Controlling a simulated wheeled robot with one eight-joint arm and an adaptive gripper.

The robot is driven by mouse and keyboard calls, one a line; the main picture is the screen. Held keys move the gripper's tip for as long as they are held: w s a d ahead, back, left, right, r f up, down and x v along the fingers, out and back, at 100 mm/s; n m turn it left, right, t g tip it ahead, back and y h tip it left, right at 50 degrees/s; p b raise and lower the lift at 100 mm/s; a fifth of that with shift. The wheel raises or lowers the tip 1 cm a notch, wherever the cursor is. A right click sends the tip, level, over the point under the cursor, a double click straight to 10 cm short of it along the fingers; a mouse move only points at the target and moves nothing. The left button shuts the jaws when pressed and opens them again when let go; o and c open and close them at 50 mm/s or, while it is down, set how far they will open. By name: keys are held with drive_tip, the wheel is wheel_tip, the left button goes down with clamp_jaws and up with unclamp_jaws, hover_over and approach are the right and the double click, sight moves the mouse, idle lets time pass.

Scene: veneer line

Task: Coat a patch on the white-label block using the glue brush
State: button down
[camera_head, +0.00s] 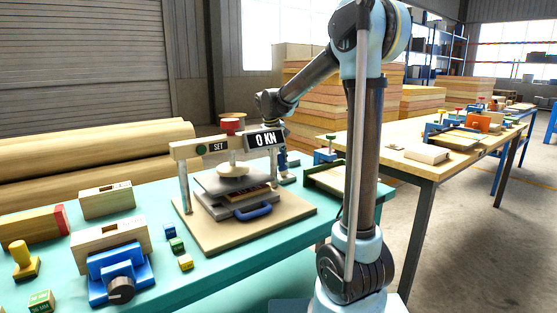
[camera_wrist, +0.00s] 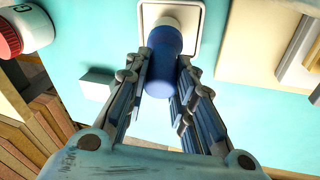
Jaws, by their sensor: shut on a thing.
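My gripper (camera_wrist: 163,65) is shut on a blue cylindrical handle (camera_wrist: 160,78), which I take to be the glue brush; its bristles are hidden. The handle's pale far end lies over a white square holder or tray (camera_wrist: 197,14), and I cannot tell whether they touch. In the head view my gripper (camera_head: 286,163) is behind the press, partly hidden. Two pale slotted wooden blocks stand at the left: one loose (camera_head: 106,202), one in a blue vise (camera_head: 118,270). I cannot make out which block bears a white label.
A press (camera_head: 262,228) reading 0 KN stands between my gripper and the blocks. A white jar with a red lid (camera_wrist: 10,40) is near my gripper. Small coloured cubes (camera_head: 177,245), a yellow-handled stamp (camera_head: 24,258) and a red-ended block (camera_head: 32,228) occupy the left table.

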drive_tip(key=shift+r, duration=3.4)
drive_tip(key=shift+f, duration=3.4)
drive_tip(key=shift+r, duration=0.2)
wheel_tip(320, 180, up, 6)
drive_tip(key=shift+r, duration=0.1)
wheel_tip(320, 180, down, 6)
drive_tip(key=shift+f, duration=0.25)
drive_tip(key=shift+r, duration=2.9)
